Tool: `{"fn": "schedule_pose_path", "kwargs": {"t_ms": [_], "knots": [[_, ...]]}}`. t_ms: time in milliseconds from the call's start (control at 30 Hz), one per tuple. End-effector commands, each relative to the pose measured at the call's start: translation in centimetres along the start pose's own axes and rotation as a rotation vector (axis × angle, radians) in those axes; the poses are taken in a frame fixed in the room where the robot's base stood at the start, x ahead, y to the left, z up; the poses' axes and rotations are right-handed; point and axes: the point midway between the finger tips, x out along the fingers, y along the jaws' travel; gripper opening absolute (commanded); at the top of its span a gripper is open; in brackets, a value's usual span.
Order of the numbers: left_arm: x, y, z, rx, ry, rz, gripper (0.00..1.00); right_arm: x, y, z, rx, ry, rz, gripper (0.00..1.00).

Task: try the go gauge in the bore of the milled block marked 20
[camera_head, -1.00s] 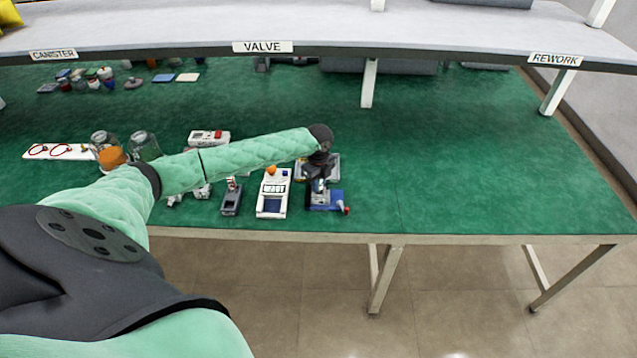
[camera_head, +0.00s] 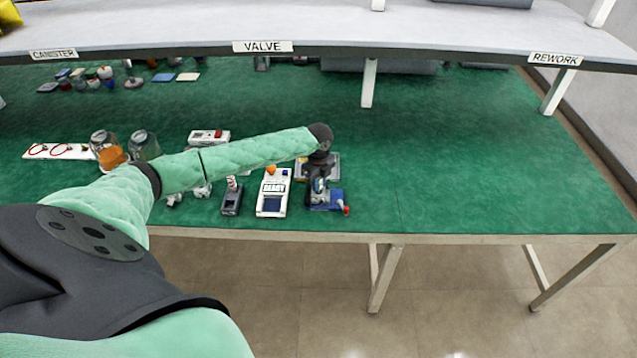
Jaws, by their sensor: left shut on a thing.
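My left gripper (camera_head: 318,188) points down over the right end of the row of small equipment near the table's front edge. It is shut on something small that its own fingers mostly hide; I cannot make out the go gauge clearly. A blue piece (camera_head: 335,196) with a red tip sits just right of and below the fingers. A grey, tray-like piece (camera_head: 333,165) lies right behind the wrist, partly covered by it. I cannot read a 20 on any block, and no bore shows at this size. My right gripper is out of view.
A white instrument (camera_head: 272,199) with a display and a dark small device (camera_head: 231,203) stand left of the gripper. Glass jars (camera_head: 144,146) stand farther left. An overhead shelf (camera_head: 330,40) spans the back. The green table (camera_head: 470,160) is clear to the right.

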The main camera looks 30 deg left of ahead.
Motion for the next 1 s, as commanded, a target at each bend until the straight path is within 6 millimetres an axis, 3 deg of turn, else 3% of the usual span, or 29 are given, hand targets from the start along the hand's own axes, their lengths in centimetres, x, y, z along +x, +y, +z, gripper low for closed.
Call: {"fn": "schedule_pose_path", "kwargs": {"t_ms": [633, 1000], "knots": [[-2.3, 0.0, 0.0, 0.0, 0.0, -0.001, 0.0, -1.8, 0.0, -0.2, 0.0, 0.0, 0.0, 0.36], [-2.4, 0.0, 0.0, 0.0, 0.0, 0.0, 0.0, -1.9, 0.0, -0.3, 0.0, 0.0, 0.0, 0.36]]}}
